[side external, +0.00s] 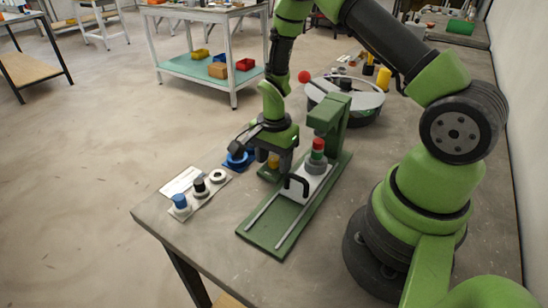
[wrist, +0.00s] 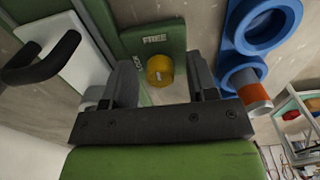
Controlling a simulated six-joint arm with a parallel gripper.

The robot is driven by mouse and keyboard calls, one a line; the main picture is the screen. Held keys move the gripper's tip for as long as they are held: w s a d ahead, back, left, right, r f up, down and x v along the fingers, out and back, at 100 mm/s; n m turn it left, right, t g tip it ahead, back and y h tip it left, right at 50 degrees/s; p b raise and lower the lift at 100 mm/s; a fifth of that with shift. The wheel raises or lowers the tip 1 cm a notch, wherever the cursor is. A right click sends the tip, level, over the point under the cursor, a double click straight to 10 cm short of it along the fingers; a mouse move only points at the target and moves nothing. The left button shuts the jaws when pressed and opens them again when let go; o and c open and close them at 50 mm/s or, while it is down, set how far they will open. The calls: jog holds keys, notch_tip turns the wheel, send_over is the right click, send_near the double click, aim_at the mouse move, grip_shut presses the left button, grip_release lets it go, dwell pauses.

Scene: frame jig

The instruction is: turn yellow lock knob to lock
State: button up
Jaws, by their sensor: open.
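The yellow lock knob (wrist: 160,70) sits on a green block (wrist: 152,40) marked "FREE", with a second, partly hidden label beside it. In the wrist view the knob lies between the two dark fingers of my gripper (wrist: 160,84), with a visible gap on each side. In the side view my gripper (side external: 277,156) points down over the yellow knob (side external: 273,162), and its fingers partly hide it. My gripper is open. I cannot tell how far down around the knob the fingers reach.
The green jig base (side external: 262,236) has rails, a white slide with a black handle (side external: 297,185), and a red-topped part (side external: 318,147). A blue ring holder (side external: 238,160) stands close to my gripper's left. A plate of small round parts (side external: 200,188) lies further left.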

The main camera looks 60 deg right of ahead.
jog(key=shift+c, duration=0.3)
jog(key=c, duration=0.9)
jog(key=shift+o, duration=0.2)
jog(key=shift+n, duration=0.3)
jog(key=n, duration=0.3)
jog(key=shift+n, duration=0.3)
jog(key=n, duration=1.3)
jog(key=shift+n, duration=0.3)
